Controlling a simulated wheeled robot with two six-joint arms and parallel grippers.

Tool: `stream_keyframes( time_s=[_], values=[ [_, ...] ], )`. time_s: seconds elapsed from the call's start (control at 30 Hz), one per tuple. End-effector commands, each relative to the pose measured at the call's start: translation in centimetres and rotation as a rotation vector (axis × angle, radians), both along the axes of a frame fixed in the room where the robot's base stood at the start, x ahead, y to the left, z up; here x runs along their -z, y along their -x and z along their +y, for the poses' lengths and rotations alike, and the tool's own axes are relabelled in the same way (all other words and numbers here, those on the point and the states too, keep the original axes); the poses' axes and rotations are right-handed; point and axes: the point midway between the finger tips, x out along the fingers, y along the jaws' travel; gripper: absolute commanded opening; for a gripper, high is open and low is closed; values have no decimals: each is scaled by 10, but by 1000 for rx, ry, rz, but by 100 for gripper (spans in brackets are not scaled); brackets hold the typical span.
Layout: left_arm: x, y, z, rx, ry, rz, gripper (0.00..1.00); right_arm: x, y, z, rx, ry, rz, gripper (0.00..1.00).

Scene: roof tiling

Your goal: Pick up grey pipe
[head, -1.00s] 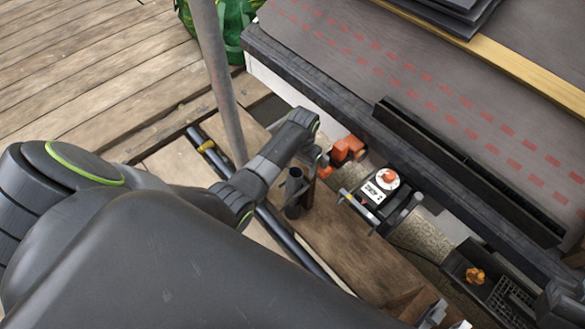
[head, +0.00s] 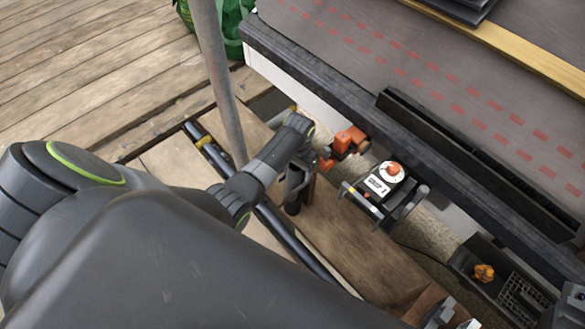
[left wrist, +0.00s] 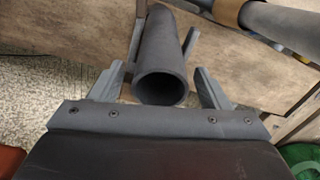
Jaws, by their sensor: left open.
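The grey pipe (left wrist: 160,62) is a dark hollow tube, its round open end facing the camera in the left wrist view. My left gripper (left wrist: 158,80) is open, with one finger on each side of the pipe and gaps showing between them. In the head view the pipe (head: 293,208) stands on the wooden planks below my left gripper (head: 298,178), which hides its upper part.
A black device with a white-and-orange dial (head: 389,180) and an orange tool (head: 348,140) lie right of the pipe. A slanted scaffold pole (head: 218,80) and a long dark rail (head: 280,235) are left of it. The roof edge (head: 330,95) rises behind.

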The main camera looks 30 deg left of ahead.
Motion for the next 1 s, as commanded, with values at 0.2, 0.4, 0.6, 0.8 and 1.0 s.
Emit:
stream_keyframes(
  time_s=[0.2,0.4,0.6,0.8,1.0],
  values=[
    [2,0,0,1,0,0,70,1,0,0,-4,-4,-3,36],
    [2,0,0,1,0,0,53,0,0,0,-3,-4,-3,36],
    [2,0,0,1,0,0,27,1,0,0,-4,-4,-3,36],
    [2,0,0,1,0,-1,4,1,0,0,-4,-5,-2,36],
    [1,0,0,1,0,-1,4,0,0,-1,-3,-5,3,36]
  ],
)
